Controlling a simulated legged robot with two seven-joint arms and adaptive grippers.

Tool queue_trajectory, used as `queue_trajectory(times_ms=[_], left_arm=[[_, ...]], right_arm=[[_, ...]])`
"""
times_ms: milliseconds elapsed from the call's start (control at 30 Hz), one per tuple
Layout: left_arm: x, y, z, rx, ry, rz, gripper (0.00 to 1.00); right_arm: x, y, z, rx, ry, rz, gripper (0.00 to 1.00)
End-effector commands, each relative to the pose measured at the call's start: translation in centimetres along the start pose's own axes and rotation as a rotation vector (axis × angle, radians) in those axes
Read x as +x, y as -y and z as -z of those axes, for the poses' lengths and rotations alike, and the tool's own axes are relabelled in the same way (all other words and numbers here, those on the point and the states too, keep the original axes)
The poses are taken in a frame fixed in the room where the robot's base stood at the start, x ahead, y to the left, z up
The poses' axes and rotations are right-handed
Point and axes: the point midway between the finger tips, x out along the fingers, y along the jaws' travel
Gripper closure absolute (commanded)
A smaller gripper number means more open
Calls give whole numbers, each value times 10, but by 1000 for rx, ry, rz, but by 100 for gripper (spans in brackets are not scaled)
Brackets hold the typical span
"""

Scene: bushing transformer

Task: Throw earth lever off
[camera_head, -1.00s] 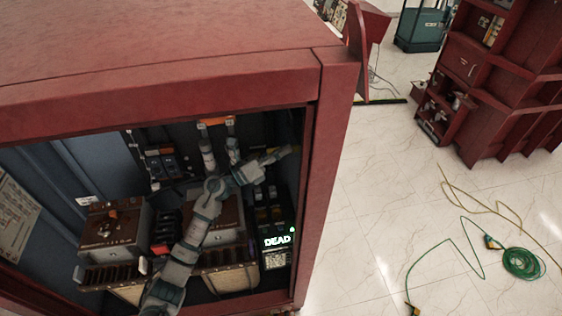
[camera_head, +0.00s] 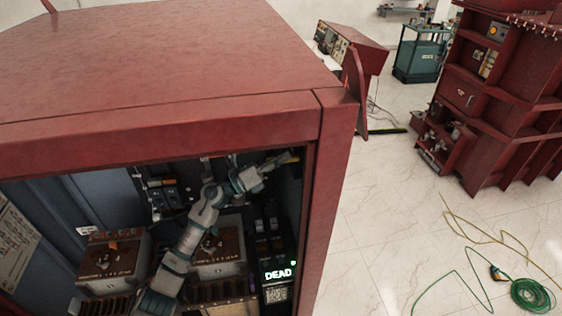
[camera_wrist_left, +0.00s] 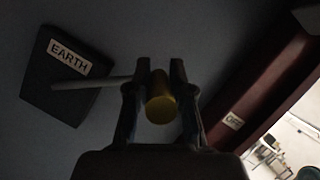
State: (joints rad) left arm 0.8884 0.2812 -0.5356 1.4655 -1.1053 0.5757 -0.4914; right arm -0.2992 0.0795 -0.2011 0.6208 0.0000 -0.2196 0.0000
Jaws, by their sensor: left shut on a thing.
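In the wrist view, a black plate marked EARTH (camera_wrist_left: 68,75) is on the grey cabinet wall. The earth lever, a pale rod (camera_wrist_left: 100,82) with a yellow knob (camera_wrist_left: 160,105), sticks out from it to the right. My left gripper (camera_wrist_left: 160,72) is shut on the lever's knob end, one finger on each side. In the head view, my left arm reaches into the red cabinet, and the left gripper (camera_head: 272,166) is at the upper right of the opening. The lever is hard to make out there. My right gripper is not in view.
The red cabinet frame (camera_head: 326,190) borders the opening closely on the right and above. Below the gripper is a lit DEAD display (camera_head: 278,273). A brown-topped box (camera_head: 112,255) stands at the left inside. A label reading OFF (camera_wrist_left: 233,121) is on the frame.

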Motion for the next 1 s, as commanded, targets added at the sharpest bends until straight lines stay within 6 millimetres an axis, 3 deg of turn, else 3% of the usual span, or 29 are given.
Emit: queue_trajectory(times_ms=[367,400,500,833,1000], left_arm=[[-1,-3,0,1,1,-6,100],[-1,-3,0,0,1,-6,76],[-1,-3,0,0,1,-5,52],[-4,0,0,1,1,-3,52],[-26,-2,0,0,0,-5,52]], right_arm=[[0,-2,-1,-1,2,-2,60],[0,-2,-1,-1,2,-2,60],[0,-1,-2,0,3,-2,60],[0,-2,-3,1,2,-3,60],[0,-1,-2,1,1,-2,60]])
